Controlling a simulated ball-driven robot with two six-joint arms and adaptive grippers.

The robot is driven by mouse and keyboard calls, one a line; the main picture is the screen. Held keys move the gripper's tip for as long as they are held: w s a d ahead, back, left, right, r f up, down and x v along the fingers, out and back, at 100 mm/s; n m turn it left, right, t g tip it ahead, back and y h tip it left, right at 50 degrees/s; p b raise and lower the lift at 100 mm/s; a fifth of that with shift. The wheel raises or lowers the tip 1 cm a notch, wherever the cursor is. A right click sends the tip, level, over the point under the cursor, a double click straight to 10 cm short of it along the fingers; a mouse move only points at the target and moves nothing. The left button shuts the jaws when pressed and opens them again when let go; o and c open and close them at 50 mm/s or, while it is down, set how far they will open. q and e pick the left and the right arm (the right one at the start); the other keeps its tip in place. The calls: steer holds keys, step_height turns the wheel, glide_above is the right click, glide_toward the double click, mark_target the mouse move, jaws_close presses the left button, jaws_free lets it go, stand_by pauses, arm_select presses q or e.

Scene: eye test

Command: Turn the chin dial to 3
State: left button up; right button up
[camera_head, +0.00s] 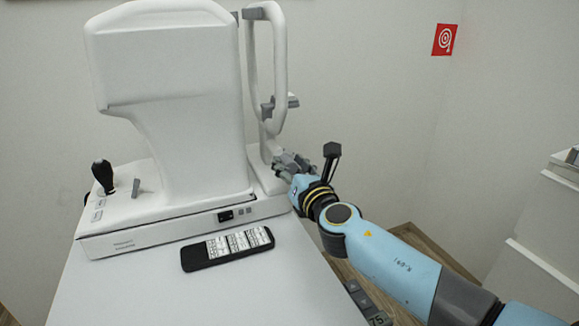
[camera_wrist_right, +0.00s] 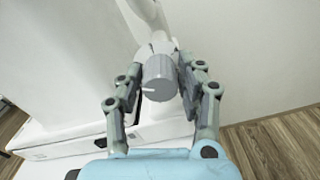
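The chin dial (camera_wrist_right: 159,76) is a grey cylinder on the white instrument's chin-rest post in the right wrist view. A pale line on its end face points to the left. No numbers can be read around it. My right gripper (camera_wrist_right: 160,68) has one finger on each side of the dial, close against it, and looks shut on it. In the head view my right gripper (camera_head: 286,163) reaches the foot of the chin-rest post from the right, and its fingers hide the dial there. My left gripper is in neither view.
The white eye-test instrument (camera_head: 165,60) stands on a pale table (camera_head: 270,290). A joystick (camera_head: 103,175) is on its base. A dark remote with white labels (camera_head: 228,248) lies in front. A red target sign (camera_head: 445,39) hangs on the wall. A white cabinet (camera_head: 545,225) stands at right.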

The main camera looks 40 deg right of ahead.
jaws_close()
steer(key=shift+m, duration=0.3)
steer(key=m+b, duration=0.3)
steer(key=m, duration=0.2)
steer(key=shift+f, duration=0.15)
steer(key=m+b, duration=0.2)
steer(key=m, duration=0.3)
steer(key=shift+m, duration=0.3)
